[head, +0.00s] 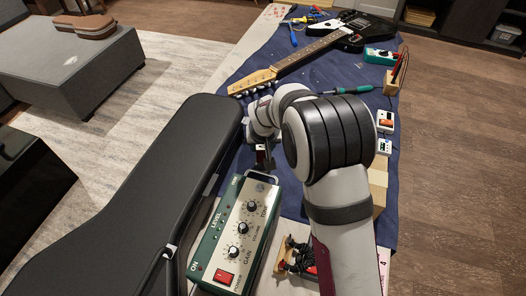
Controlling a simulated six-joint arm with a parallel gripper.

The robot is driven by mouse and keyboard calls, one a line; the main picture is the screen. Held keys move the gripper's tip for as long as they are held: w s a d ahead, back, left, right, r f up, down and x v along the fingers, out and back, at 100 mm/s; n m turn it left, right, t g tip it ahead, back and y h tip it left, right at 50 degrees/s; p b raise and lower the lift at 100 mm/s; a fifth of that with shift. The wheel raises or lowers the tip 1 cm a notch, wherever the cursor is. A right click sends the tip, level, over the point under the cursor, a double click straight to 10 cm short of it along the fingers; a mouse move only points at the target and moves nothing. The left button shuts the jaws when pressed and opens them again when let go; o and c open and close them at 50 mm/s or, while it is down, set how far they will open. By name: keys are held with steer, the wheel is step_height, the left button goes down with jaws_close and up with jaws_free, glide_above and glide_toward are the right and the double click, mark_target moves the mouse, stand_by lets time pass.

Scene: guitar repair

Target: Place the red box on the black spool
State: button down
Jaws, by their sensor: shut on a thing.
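My gripper (264,158) points down just beyond the far end of the green amplifier panel, right of the black guitar case. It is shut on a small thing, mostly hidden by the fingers. A little red and white shows there, but I cannot tell whether it is the red box. A black coiled thing (293,256) lies on a light wooden piece at the front, right of the panel; it may be the black spool, but I cannot tell. A red patch shows beside it, partly behind my arm.
The green panel (237,235) with knobs and a handle stands close in front of my gripper. The black case (150,190) is at left. A guitar (325,47), a green screwdriver (350,90) and small pedals (386,122) lie on the blue cloth. Bare cloth shows around the guitar neck.

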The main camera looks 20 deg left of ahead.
steer(key=shift+f, duration=1.3)
steer(key=shift+c, duration=1.8)
jaws_free()
steer(key=shift+f, duration=0.15)
steer(key=v, duration=1.2)
steer(key=s+d+r+m+g+h, duration=0.1)
steer(key=s+d+r+m, duration=0.35)
steer(key=d, duration=0.65)
steer(key=s+d+m+g, duration=0.1)
steer(key=s+d+m, duration=0.1)
steer(key=s, duration=0.6)
steer(key=s+d+r+m+g, duration=0.1)
steer(key=s+d, duration=0.4)
steer(key=s, duration=0.3)
steer(key=s+d+m+g+y, duration=0.1)
steer(key=s+d+m, duration=0.1)
steer(key=s, duration=0.6)
steer(key=shift+d+r+m, duration=0.15)
steer(key=shift+d+m, duration=0.2)
steer(key=shift+d, duration=0.45)
